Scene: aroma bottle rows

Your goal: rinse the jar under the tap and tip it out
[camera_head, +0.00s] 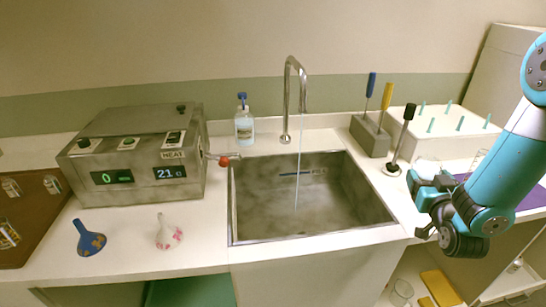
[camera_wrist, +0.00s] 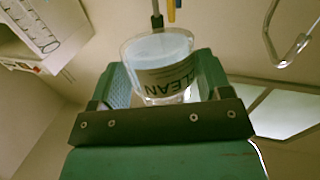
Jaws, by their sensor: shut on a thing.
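A clear jar (camera_wrist: 160,52) with a dark-lettered label reading "CLEAN" sits between the two fingers of my gripper (camera_wrist: 165,78) in the wrist view. The gripper is shut on it. In the head view my gripper (camera_head: 430,198) is at the right, beside the sink's right edge, and I cannot make out the jar there. The curved metal tap (camera_head: 302,85) stands behind the sink (camera_head: 262,200). A thin stream of water (camera_head: 298,170) falls from near the tap into the basin. The tap's bent pipe also shows at the upper right of the wrist view (camera_wrist: 284,58).
A metal box with displays (camera_head: 138,160) stands left of the sink, its red-knobbed lever (camera_head: 224,161) near the rim. A soap bottle (camera_head: 244,126) is behind. A tool block (camera_head: 370,136) and an upright black-handled tool (camera_head: 401,140) stand between sink and pegged white box (camera_head: 450,146).

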